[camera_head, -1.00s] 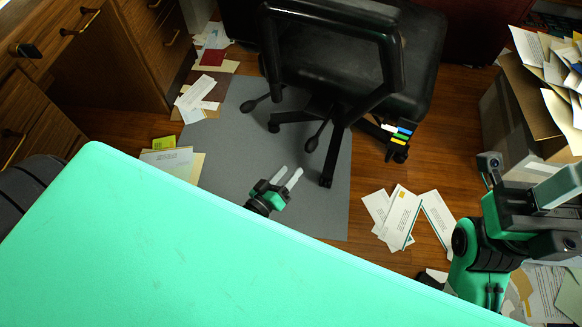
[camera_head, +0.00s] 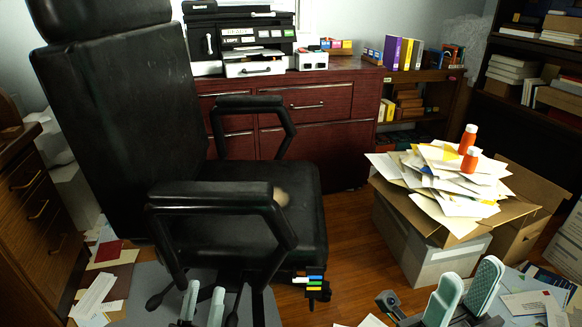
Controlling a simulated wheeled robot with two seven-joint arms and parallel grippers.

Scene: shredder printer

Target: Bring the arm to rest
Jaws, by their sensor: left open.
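My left gripper (camera_head: 203,298) is at the bottom edge of the head view, in front of the black office chair. Its two pale fingers stand apart with nothing between them. My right gripper (camera_head: 469,274) is at the lower right, in front of the cardboard box of papers. Its two broad pale green fingers point up with a gap between them, and it holds nothing that I can see. The rest of both arms is mostly cut off by the bottom edge.
The black chair (camera_head: 250,205) fills the left and middle. A box (camera_head: 440,262) heaped with papers and two orange bottles stands at the right. A printer (camera_head: 240,40) is on the red cabinet (camera_head: 330,135) behind. Papers lie on the floor. Some wooden floor is bare between chair and box.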

